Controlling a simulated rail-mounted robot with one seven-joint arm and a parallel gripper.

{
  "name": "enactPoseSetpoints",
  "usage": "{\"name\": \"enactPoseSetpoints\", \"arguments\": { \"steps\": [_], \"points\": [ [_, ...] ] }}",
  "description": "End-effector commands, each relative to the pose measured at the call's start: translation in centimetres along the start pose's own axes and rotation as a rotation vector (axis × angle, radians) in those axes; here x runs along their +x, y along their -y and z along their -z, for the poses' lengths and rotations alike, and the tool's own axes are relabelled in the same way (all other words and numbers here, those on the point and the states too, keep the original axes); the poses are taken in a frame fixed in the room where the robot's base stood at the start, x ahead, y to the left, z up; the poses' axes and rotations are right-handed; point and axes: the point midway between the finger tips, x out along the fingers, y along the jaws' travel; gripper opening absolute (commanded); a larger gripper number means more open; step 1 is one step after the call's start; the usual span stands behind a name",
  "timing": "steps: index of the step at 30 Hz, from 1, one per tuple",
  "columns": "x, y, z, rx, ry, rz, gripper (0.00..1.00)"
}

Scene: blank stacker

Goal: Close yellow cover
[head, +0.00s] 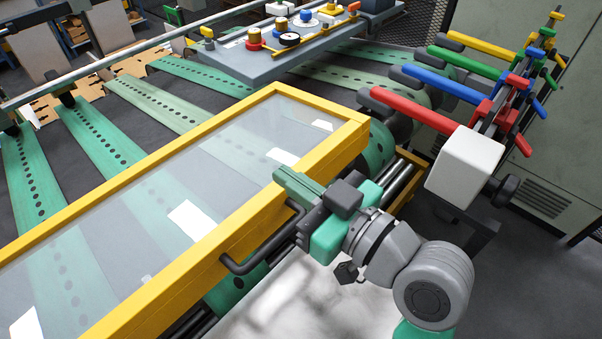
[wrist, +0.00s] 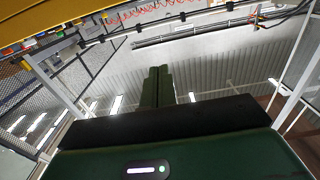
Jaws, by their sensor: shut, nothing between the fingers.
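The yellow cover (head: 345,132) is a yellow frame with a clear panel, lying slantwise over the green belts in the head view. Its right end shows above a green roller and a lower yellow bar (head: 405,182); I cannot tell whether it is tilted or flat. A black handle (head: 238,268) is on its near side. My gripper (head: 284,178) is at the cover's near yellow side, right of the handle; contact cannot be told. In the wrist view its green fingers (wrist: 158,87) are together and empty. A yellow strip (wrist: 45,18) crosses that view's upper left.
A grey control panel (head: 235,58) with coloured knobs stands behind the cover. Red, blue, green and yellow levers (head: 425,107) stick out at the right, close to my arm. A grey cabinet (head: 540,150) stands behind them. Floor at the lower right is clear.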

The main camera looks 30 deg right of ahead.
Motion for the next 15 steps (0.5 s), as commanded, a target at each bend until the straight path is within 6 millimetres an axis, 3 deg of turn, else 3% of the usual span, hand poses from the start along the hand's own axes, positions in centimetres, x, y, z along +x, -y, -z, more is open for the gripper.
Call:
{"name": "enactPoseSetpoints", "arguments": {
  "steps": [11,15],
  "points": [
    [0.0,0.0,0.2,0.0,0.0,0.0,0.0],
    [-0.3,0.1,2.6,-0.002,-0.001,0.002,0.0]
  ]
}}
